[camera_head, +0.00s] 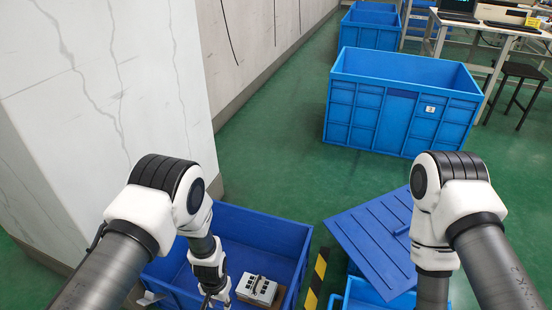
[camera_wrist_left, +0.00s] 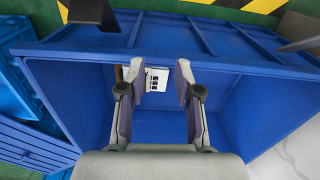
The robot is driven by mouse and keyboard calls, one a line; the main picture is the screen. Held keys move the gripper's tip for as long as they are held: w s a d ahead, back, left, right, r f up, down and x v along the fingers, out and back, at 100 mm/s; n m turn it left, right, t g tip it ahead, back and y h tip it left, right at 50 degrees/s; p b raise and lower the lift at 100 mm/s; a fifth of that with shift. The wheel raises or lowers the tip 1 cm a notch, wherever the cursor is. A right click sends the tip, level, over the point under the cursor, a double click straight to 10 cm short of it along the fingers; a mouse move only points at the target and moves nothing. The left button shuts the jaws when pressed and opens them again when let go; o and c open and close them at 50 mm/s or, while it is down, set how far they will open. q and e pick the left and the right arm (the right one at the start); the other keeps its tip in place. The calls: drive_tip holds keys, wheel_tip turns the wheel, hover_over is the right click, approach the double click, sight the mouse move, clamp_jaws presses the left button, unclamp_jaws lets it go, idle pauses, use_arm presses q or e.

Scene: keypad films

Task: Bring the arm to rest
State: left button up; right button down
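My left arm reaches down into a blue bin (camera_head: 262,226) at the lower left of the head view. My left gripper (camera_head: 212,298) is partly cut off by the bottom edge there. In the left wrist view the left gripper (camera_wrist_left: 157,78) has its two fingers spread apart with nothing between the tips. A white keypad (camera_head: 256,289) with dark keys lies inside the bin, just right of the gripper. It shows beyond and between the fingers in the wrist view (camera_wrist_left: 157,79). My right arm comes down at the right, and its gripper is out of the picture.
A blue lid (camera_head: 376,241) lies tilted over another blue bin (camera_head: 356,293) at the lower right. A yellow-black strip (camera_head: 316,279) runs between the bins. A large empty blue crate (camera_head: 402,103) stands farther back. A white wall (camera_head: 105,95) rises at the left.

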use_arm(q)
drive_tip(key=s+a+r+n, duration=0.25)
drive_tip(key=s+a, duration=0.25)
drive_tip(key=s, duration=0.7)
drive_tip(key=s+a+r+n, duration=0.1)
drive_tip(key=s+a+r, duration=0.25)
drive_tip(key=s, duration=0.85)
wheel_tip(320, 180, down, 9)
drive_tip(key=b, duration=0.9)
wheel_tip(320, 180, up, 39)
drive_tip(key=p, duration=3.9)
drive_tip(key=shift+a+p, duration=0.35)
drive_tip(key=shift+a, duration=0.05)
